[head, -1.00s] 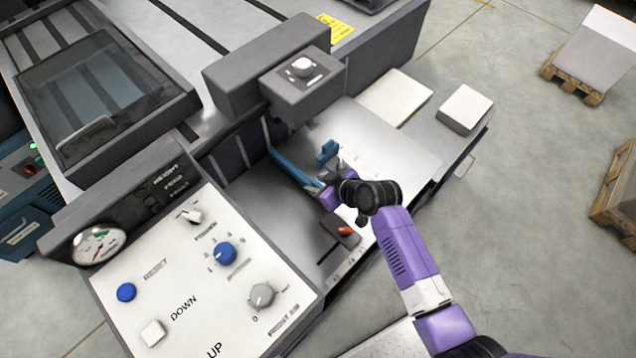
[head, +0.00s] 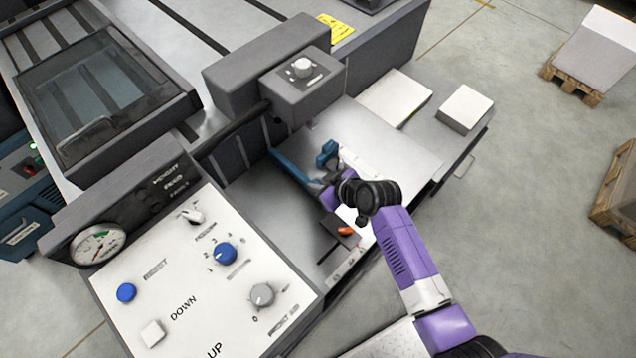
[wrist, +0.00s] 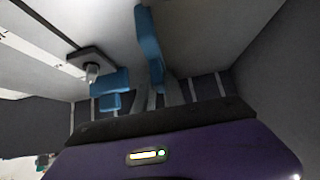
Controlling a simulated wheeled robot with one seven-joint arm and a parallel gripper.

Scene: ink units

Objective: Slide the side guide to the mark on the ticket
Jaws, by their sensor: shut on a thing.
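The side guide appears to be the blue bar (head: 292,167) lying along the grey feed table, with a blue upright piece (head: 327,153) beside it. In the wrist view the blue bar (wrist: 149,45) rises from near the jaws, and a blue block (wrist: 110,84) sits to its left. My gripper (head: 327,186) is at the near end of the bar, shut on it; my wrist partly hides the contact. A purple gripper body fills the bottom of the wrist view. I cannot make out a mark or tell which paper is the ticket.
A dark plate with an orange-red lever (head: 345,230) lies just below my gripper. A control panel (head: 190,265) stands at the left, and a grey overhanging head (head: 300,95) is above the feed table. Paper stacks (head: 465,107) sit at the right.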

